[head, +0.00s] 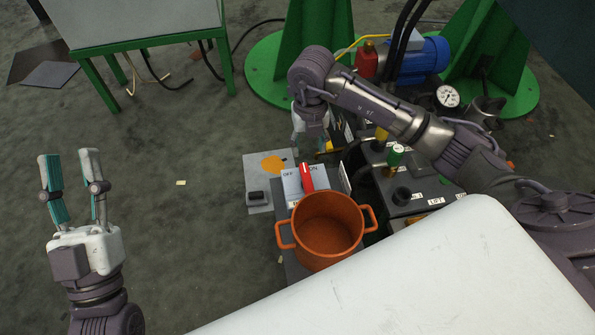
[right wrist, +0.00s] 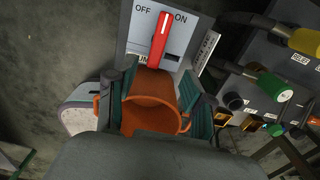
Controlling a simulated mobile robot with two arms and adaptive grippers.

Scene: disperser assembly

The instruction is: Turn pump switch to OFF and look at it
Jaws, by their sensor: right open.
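The pump switch is a red handle (head: 307,178) on a light panel marked OFF on the left and ON on the right. In the right wrist view the red handle (right wrist: 160,40) stands nearly upright between the two words, its top leaning slightly toward ON. My right gripper (right wrist: 153,82) is open, its teal-padded fingers wide apart, with the handle ahead of it and apart from it. In the head view its fingers are mostly hidden, above and behind the panel. My left gripper (head: 70,165) is open and empty at the left, far from the switch.
An orange two-handled pot (head: 327,228) stands just in front of the switch; it also shows between my right fingers (right wrist: 152,108). Right of the switch are a green-topped valve (head: 396,154), a gauge (head: 447,96) and a blue motor (head: 425,58). The floor at left is mostly clear.

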